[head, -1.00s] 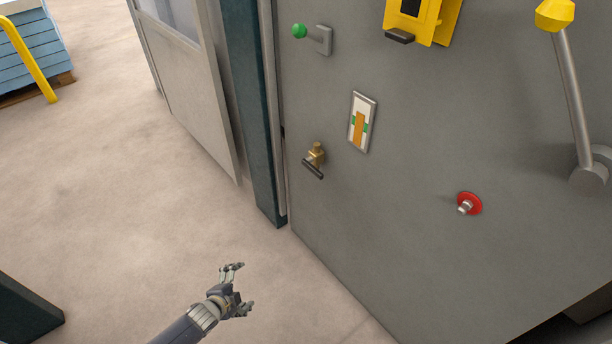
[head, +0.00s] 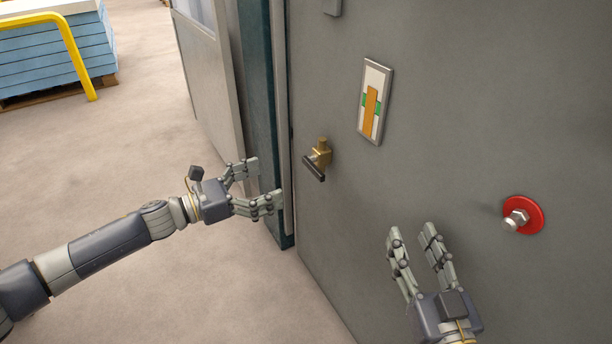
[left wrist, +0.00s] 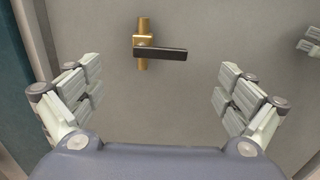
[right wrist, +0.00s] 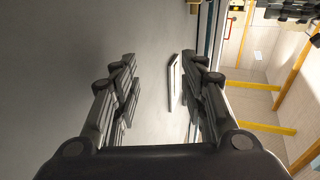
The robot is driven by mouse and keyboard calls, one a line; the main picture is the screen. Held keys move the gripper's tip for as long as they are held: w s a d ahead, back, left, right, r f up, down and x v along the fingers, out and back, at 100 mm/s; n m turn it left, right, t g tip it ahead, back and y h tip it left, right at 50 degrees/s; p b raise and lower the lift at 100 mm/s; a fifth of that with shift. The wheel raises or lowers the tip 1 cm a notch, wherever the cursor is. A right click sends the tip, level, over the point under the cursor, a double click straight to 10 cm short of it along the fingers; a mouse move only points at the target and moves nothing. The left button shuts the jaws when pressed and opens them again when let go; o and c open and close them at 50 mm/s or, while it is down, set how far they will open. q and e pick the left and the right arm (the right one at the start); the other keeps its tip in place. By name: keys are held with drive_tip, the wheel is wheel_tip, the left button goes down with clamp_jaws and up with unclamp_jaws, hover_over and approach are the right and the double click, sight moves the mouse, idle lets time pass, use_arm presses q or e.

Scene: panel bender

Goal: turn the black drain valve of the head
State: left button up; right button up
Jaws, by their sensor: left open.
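The drain valve is a brass body (head: 322,150) with a black lever (head: 314,168) on the grey panel, left of centre in the head view. In the left wrist view the brass body (left wrist: 143,40) is upright, and the black lever (left wrist: 160,53) points right, roughly level. My left gripper (head: 268,184) is open and empty, left of the valve and apart from it. In the left wrist view its fingers (left wrist: 160,92) stand wide on both sides, with the valve beyond and between them. My right gripper (head: 412,232) is open and empty, low in front of the panel, right of the valve.
A gauge plate (head: 375,101) with an orange bar sits above right of the valve. A red disc with a metal bolt (head: 522,214) is on the panel at right. A dark teal post (head: 262,120) borders the panel's left edge.

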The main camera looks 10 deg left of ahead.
sight(310, 166)
use_arm(q)
drive_tip(key=b+x, duration=0.1)
drive_tip(key=x, duration=0.9)
drive_tip(key=shift+w+d, duration=0.2)
drive_tip(key=shift+d, duration=0.15)
use_arm(e)
wheel_tip(310, 166, up, 7)
drive_tip(key=s+t+y, duration=0.1)
drive_tip(key=s+t, duration=0.1)
drive_tip(key=t, duration=0.2)
drive_tip(key=shift+a+y, duration=0.25)
drive_tip(key=shift+y, duration=0.05)
